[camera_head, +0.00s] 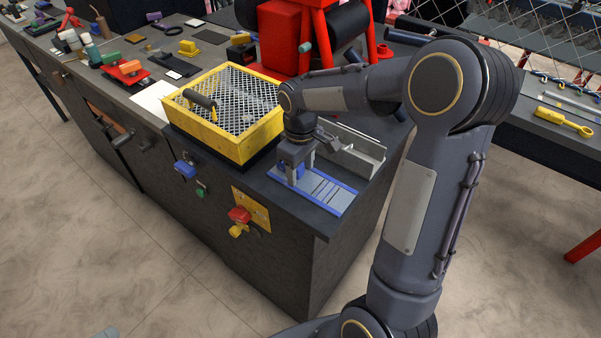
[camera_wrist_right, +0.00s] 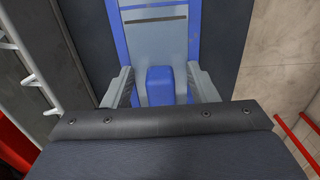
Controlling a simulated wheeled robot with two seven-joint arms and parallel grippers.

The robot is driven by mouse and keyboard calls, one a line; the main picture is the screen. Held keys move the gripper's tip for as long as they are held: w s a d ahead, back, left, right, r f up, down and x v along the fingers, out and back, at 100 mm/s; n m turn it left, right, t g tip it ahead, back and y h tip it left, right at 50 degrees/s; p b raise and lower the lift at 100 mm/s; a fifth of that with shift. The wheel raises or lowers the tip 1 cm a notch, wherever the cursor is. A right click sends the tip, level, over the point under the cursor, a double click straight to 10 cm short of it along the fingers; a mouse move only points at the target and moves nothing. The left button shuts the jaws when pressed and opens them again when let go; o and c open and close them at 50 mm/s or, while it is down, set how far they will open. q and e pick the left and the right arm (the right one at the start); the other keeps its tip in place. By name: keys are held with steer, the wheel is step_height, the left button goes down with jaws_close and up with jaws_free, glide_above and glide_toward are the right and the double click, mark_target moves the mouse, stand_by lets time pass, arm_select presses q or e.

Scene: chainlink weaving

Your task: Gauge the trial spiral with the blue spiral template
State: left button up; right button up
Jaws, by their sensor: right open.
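The blue spiral template (camera_head: 328,190) is a flat blue-edged board with a grey face and dark cross lines. It lies on the bench near the front right corner. A blue block (camera_wrist_right: 160,84) stands up at its near end in the right wrist view. My right gripper (camera_head: 296,171) points down over that end of the board. Its two fingers are apart, one on each side of the blue block, with small gaps visible. I cannot make out the trial spiral for certain. My left gripper is not in view.
A metal channel (camera_head: 352,152) lies just behind the template. A yellow-framed mesh tray (camera_head: 213,140) stands to its left, with a red machine (camera_head: 285,35) behind. Knobs, including a red one (camera_head: 239,215), stick out of the bench front.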

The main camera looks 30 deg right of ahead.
steer(key=c, duration=1.1)
steer(key=shift+r, duration=0.1)
